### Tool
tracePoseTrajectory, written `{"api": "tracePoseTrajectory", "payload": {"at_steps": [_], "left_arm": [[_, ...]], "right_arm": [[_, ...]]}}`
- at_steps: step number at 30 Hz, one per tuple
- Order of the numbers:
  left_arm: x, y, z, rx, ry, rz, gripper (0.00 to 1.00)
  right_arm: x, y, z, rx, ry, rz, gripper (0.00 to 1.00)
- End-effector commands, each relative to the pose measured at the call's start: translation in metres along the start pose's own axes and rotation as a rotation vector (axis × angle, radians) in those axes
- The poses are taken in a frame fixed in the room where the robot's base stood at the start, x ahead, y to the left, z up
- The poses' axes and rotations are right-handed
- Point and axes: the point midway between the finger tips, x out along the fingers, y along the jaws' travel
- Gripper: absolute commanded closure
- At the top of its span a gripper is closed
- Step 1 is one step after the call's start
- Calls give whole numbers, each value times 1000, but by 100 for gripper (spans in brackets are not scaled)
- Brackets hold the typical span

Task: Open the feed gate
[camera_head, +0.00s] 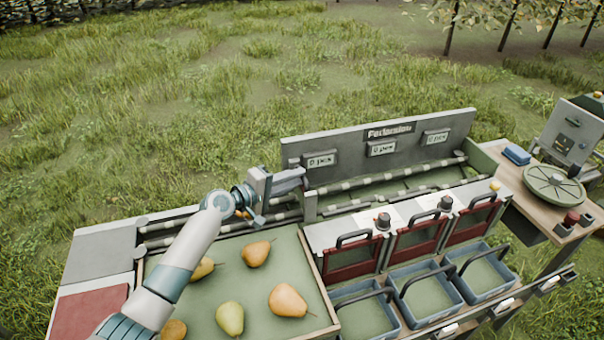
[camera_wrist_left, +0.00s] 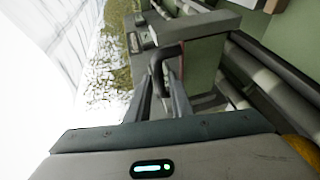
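My left gripper (camera_head: 298,179) reaches rightward just above the plate. In the wrist view its two fingers (camera_wrist_left: 162,92) stand apart with the handle between or just beyond their tips. Whether they touch it is unclear. My right gripper is not in view.
A green tray (camera_head: 205,320) with several pears (camera_head: 288,300) lies below my left arm. To the right are several red-fronted gates with black handles (camera_head: 352,260) and blue bins (camera_head: 368,318). A backboard with displays (camera_head: 380,140) rises behind the lane. A scale (camera_head: 553,186) stands far right.

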Motion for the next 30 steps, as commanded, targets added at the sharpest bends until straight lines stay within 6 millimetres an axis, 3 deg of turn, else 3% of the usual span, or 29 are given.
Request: {"api": "tracePoseTrajectory", "payload": {"at_steps": [9, 20, 23, 30], "left_arm": [[28, 1, 0, 1, 0, 0, 80], [31, 0, 0, 1, 0, 0, 80], [31, 0, 0, 1, 0, 0, 100], [32, 0, -1, 1, 1, 0, 100]], "right_arm": [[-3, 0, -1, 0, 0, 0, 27], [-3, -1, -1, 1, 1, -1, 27], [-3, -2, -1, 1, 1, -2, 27], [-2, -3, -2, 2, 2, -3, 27]]}}
